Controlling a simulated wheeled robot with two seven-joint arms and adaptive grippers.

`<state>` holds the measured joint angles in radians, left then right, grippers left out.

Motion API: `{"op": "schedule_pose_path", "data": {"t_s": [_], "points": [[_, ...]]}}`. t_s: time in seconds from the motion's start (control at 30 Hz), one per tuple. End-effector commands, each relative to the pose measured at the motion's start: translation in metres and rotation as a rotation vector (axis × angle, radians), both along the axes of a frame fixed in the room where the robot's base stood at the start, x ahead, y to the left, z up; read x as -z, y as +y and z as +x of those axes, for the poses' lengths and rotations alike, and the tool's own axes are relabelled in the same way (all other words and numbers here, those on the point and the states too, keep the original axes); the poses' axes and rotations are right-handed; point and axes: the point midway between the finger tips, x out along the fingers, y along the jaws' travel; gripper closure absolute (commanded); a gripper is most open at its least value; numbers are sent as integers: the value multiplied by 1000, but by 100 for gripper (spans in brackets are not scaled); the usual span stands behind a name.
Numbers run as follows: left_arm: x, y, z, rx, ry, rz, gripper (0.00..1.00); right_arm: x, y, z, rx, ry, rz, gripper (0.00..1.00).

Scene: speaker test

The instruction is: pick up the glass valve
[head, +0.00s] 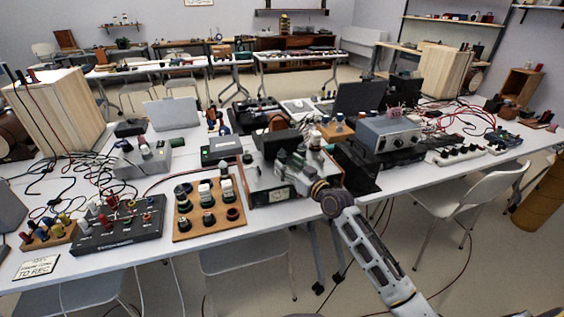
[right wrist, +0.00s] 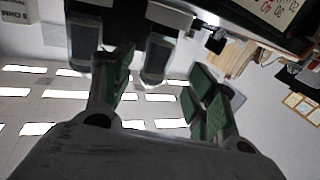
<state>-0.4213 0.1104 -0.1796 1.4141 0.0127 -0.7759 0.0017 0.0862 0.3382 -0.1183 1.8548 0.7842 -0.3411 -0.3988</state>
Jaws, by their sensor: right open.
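My right gripper (head: 292,172) reaches over the front of a metered box (head: 260,196) on the long white table. In the right wrist view it (right wrist: 163,75) is open, with green-padded fingers apart. A dark, smoky glass valve (right wrist: 157,58) with a pale base shows between and beyond the fingers, and no finger clearly touches it. A second similar valve (right wrist: 80,45) is left of the left finger. In the head view the gripper and wrist partly hide the valves on the box. My left gripper is not in view.
A wooden board of sockets (head: 208,224) and a black mixer box (head: 118,226) stand left of the metered box. A grey instrument (head: 390,133) and a laptop (head: 357,98) stand to the right. Loose cables cross the white table. A chair (head: 480,198) stands at its front.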

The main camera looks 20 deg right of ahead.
Motion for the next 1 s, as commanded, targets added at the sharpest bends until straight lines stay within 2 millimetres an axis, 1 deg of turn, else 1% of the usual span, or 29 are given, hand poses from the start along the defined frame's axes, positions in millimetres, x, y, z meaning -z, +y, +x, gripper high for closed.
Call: {"op": "schedule_pose_path", "data": {"t_s": [0.27, 0.43, 0.7, 0.87, 1.0], "points": [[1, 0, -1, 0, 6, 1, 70, 0, 1, 5, 0, -2, 1, 43], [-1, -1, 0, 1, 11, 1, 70, 2, 2, 16, 0, -2, 2, 43], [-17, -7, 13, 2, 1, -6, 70, 5, 7, 38, 0, -1, 1, 43], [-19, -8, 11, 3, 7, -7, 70, 5, 11, 48, 0, -1, 1, 43], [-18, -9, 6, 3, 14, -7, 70, 5, 12, 51, 0, 0, 1, 43]]}}
